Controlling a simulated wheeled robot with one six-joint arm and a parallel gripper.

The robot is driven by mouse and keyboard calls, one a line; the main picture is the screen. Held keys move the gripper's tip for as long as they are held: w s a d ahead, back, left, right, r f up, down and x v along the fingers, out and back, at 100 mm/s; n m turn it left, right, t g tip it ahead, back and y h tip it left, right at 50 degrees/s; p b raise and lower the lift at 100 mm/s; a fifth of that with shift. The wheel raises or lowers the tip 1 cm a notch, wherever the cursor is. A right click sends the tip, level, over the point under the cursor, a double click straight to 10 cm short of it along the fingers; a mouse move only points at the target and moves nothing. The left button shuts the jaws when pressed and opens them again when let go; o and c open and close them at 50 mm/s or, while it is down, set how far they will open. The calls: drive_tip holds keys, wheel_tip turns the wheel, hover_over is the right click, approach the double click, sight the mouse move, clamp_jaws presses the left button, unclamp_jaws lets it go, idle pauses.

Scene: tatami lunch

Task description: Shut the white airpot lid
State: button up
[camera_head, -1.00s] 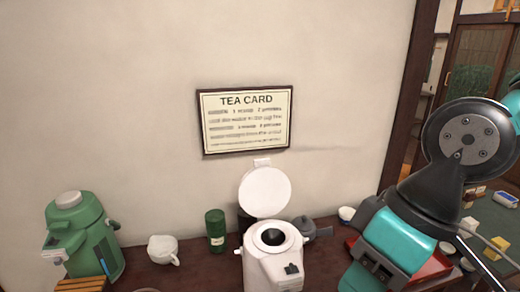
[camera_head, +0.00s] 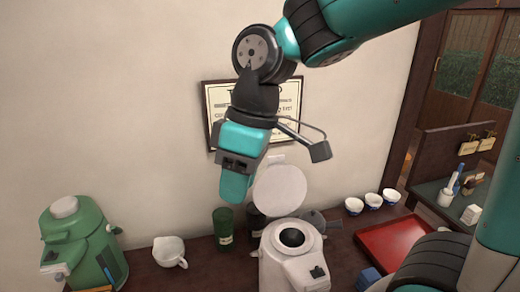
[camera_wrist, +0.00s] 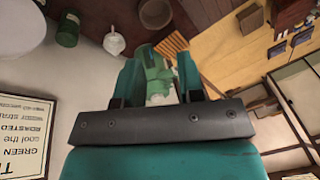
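The white airpot (camera_head: 272,262) stands on the dark counter with its round dark opening uncovered. Its white lid (camera_head: 281,188) is raised upright behind the opening, close to the wall. My gripper (camera_head: 236,188) points down, left of the lid and above the green canister; whether it touches the lid cannot be told from the head view. In the wrist view my gripper (camera_wrist: 160,62) has its two teal fingers apart, with nothing held between them. A pale round shape at the upper left of the wrist view may be the lid.
A green airpot (camera_head: 75,245) and a white pitcher (camera_head: 169,251) stand left. A green canister (camera_head: 223,226) and a grey teapot (camera_head: 314,222) are near the white airpot. A red tray (camera_head: 392,243) and white cups (camera_head: 373,200) are right. The tea card (camera_head: 288,97) hangs behind my arm.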

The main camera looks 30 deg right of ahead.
drive_tip(key=w+d+r+n+g+h+p, duration=0.1)
drive_tip(key=w+d+r+n, duration=0.2)
drive_tip(key=w+d, duration=0.8)
drive_tip(key=w+d+r+n+g+h+p, duration=0.1)
drive_tip(key=w+d+r+n+p, duration=0.15)
drive_tip(key=w+d, duration=0.9)
drive_tip(key=s+f, duration=0.1)
drive_tip(key=f, duration=0.4)
drive_tip(key=s+f, duration=0.1)
drive_tip(key=f, duration=0.4)
drive_tip(key=s+a+f, duration=0.1)
drive_tip(key=f, duration=0.5)
clamp_jaws()
